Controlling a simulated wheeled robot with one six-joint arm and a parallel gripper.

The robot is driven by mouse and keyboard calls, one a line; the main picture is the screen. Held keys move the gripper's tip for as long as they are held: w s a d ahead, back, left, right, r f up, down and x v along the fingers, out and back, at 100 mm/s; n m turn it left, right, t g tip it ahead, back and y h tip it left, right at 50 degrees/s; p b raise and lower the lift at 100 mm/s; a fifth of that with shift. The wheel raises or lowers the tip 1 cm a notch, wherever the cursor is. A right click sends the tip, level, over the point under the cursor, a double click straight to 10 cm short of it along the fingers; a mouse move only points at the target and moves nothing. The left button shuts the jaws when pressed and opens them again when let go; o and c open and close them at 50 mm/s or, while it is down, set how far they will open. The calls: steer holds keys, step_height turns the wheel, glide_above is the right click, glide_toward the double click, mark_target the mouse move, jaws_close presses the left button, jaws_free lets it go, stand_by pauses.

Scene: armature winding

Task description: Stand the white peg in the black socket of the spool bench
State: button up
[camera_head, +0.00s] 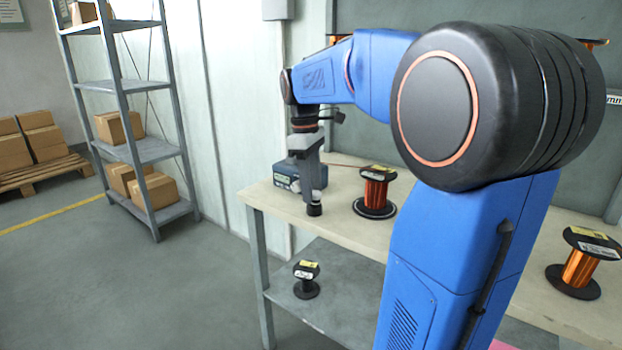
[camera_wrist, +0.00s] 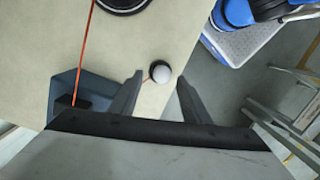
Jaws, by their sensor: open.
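The white peg shows end-on as a round pale top (camera_wrist: 161,74) in the wrist view, near the bench edge. A dark ring, the black socket (camera_wrist: 153,67), surrounds it, so the peg looks upright in the socket; its depth is hidden. In the head view the black socket (camera_head: 315,210) stands at the front left of the spool bench (camera_head: 268,196), right under my gripper (camera_head: 314,190). My gripper points down and is open. In the wrist view its two fingertips (camera_wrist: 160,78) lie left and right of the peg, with gaps on both sides.
A blue-grey box (camera_head: 285,175) stands behind my gripper. A copper-wound spool (camera_head: 376,190) stands on a dark disc to its right; another spool (camera_head: 578,267) is farther right. An orange wire (camera_wrist: 84,50) runs across the bench. A small black spool (camera_head: 306,277) sits on the lower shelf.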

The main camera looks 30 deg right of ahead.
step_height(320, 180, up, 17)
steer(key=w, duration=0.2)
steer(key=shift+a, duration=0.35)
steer(key=s+a+f+m+t, duration=0.2)
steer(key=s+a+f, duration=0.2)
steer(key=s+f, duration=0.3)
steer(key=s+a+f+m+t, duration=0.2)
steer(key=s+a+f, duration=0.2)
steer(key=s+f, duration=0.4)
steer(key=s+a+f+m+t, duration=0.2)
steer(key=s+f, duration=0.6)
steer(key=f, duration=0.6)
steer(key=shift+s+a+m, duration=0.15)
steer(key=shift+a+m, duration=0.35)
steer(key=shift+a, duration=0.7)
